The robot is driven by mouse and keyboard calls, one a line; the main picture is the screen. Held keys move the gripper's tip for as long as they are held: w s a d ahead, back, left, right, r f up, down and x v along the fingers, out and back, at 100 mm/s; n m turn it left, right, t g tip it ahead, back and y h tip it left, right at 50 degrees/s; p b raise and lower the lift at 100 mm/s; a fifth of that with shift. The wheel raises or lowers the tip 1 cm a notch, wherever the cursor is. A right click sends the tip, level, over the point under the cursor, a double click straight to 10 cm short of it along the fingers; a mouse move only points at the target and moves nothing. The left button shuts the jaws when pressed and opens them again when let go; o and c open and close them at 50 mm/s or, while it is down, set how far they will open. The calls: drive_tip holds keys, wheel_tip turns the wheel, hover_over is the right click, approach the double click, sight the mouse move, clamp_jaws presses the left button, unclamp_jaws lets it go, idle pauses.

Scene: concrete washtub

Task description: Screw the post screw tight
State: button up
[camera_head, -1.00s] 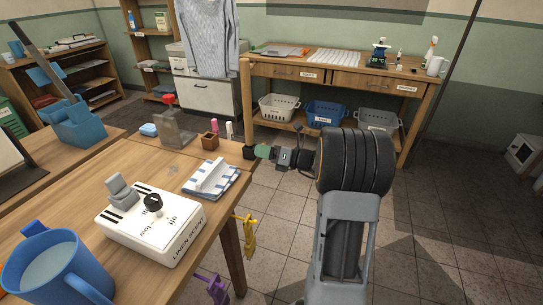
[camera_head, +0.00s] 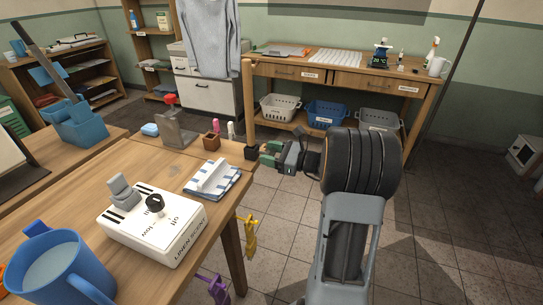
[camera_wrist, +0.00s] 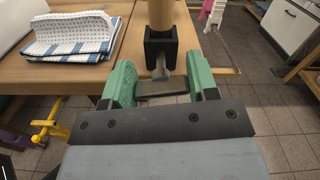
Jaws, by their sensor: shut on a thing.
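The post screw (camera_wrist: 160,87) has a flat grey wing-like head and a short shank. It sticks out of a black bracket (camera_wrist: 160,52) at the foot of a wooden post (camera_wrist: 160,14), at the table edge. In the head view the bracket (camera_head: 252,152) shows at the table's right corner. My gripper (camera_wrist: 161,86) has green fingers, one on each side of the screw's head, and is shut on it. In the head view my gripper (camera_head: 270,154) meets the bracket from the right. The screw's thread is hidden.
A folded blue-and-white cloth (camera_head: 213,179) lies near the bracket on the wooden table (camera_head: 100,180). A white dial box (camera_head: 150,222) and a blue mug (camera_head: 55,265) stand nearer. Yellow (camera_head: 247,234) and purple clips hang at the table edge. Open floor lies right.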

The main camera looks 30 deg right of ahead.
sight(273, 155)
drive_tip(key=v, duration=0.4)
drive_tip(key=shift+d+p, duration=0.1)
drive_tip(key=shift+p, duration=0.2)
drive_tip(key=shift+v, duration=0.75)
drive_tip(key=shift+c, duration=0.5)
